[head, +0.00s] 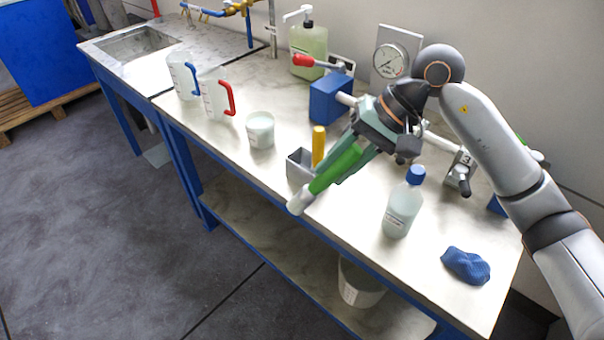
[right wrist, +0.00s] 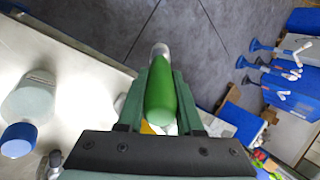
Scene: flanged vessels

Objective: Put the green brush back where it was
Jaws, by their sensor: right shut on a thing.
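My right gripper (head: 352,162) is shut on the green brush (head: 335,170), gripping its green handle. In the head view the brush is tilted, its whitish end pointing down and left at the front edge of the bench. In the right wrist view the green brush (right wrist: 161,98) lies between the two fingers, with the floor beyond its tip. A small grey open-topped holder (head: 299,166) stands on the bench just behind the brush, with a yellow-handled tool (head: 318,146) upright at it. The holder's inside is partly hidden. My left gripper is not in view.
A bottle with a blue cap (head: 403,205) and a blue cloth (head: 466,266) stand to the right on the bench (head: 340,260). A white beaker (head: 260,130) and jugs with red (head: 217,98) and blue (head: 183,76) handles are left. A blue block with valve (head: 329,100) stands behind.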

